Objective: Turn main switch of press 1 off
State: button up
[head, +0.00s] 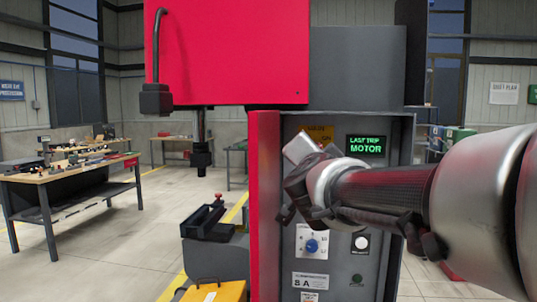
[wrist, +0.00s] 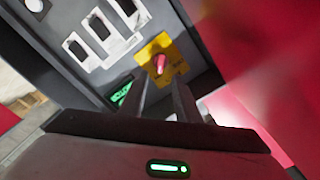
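The main switch is a red rotary handle (wrist: 160,64) on a yellow plate (wrist: 171,50), in the upper middle of the wrist view. In the head view only the top of its orange-yellow plate (head: 321,132) shows; my gripper (head: 303,149) hides the handle there. In the wrist view my gripper (wrist: 163,86) has its two dark fingers apart, with empty space between them. The fingers point at the switch, and the handle shows just beyond the gap between the tips. I see no clear contact. I cannot read the handle's position for certain.
The switch is inside a grey cabinet whose red door (head: 264,200) stands close on the left. A green-lit display (head: 365,146) reads "LAST TRIP MOTOR". A workbench (head: 70,178) stands far left.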

jog(key=w+d, duration=0.1)
jog(key=w, duration=0.6)
jog(key=shift+w+d, duration=0.25)
jog(key=shift+w, duration=0.15)
jog(key=shift+c, duration=0.5)
grip_shut()
